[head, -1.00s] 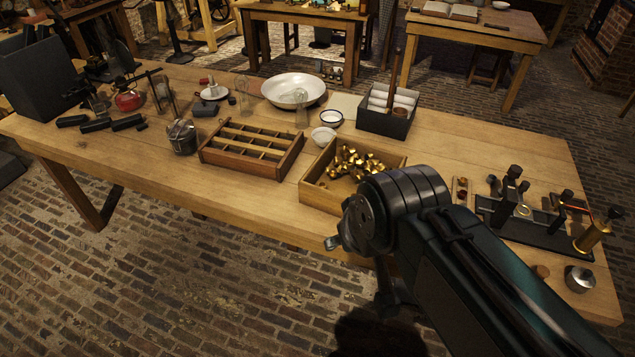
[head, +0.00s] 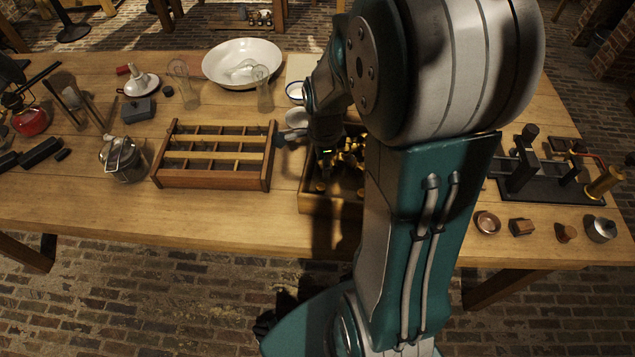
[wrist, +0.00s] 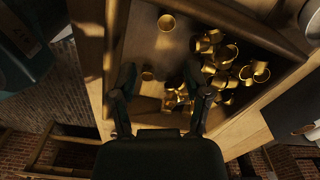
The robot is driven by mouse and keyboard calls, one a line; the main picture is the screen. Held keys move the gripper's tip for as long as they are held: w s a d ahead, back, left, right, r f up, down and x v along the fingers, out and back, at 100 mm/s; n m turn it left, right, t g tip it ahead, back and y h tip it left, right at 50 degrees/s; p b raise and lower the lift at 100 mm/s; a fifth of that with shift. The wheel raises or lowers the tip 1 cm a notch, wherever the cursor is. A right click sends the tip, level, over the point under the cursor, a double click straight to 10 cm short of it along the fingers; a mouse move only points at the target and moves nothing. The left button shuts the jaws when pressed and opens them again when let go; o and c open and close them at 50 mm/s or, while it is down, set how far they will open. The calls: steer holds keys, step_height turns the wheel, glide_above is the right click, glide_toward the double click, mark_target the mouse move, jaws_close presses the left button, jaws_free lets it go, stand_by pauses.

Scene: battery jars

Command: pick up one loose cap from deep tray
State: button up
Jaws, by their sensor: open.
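The deep tray (head: 325,204) is a wooden box on the workbench, partly hidden by my arm in the head view. Its left wall (wrist: 91,48) shows in the wrist view. Loose brass caps (wrist: 228,66) lie heaped on the right side of it. One cap (wrist: 147,76) lies apart on the tray floor, appearing between my fingers, nearer the left one. Another single cap (wrist: 166,22) lies farther up. My gripper (wrist: 160,80) is open and empty, pointing down over the tray; I cannot tell its exact height above the floor.
A wooden divided box (head: 215,180) stands left of the tray. A white basin (head: 242,64) and glass chimneys (head: 263,90) stand behind. A black tool stand (head: 545,188) and small items, including a copper dish (head: 487,223), lie to the right. The bench front edge is clear.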

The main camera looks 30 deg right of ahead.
glide_above(321, 188)
steer(key=s, duration=0.2)
steer(key=f, duration=0.5)
steer(key=shift+w+a, duration=0.1)
steer(key=shift+a, duration=0.2)
steer(key=shift+w+d+f, duration=0.1)
steer(key=shift+w+f, duration=0.1)
steer(key=shift+f, duration=1.25)
steer(key=shift+w+f, duration=0.2)
steer(key=shift+f, duration=1.25)
steer(key=c, duration=0.7)
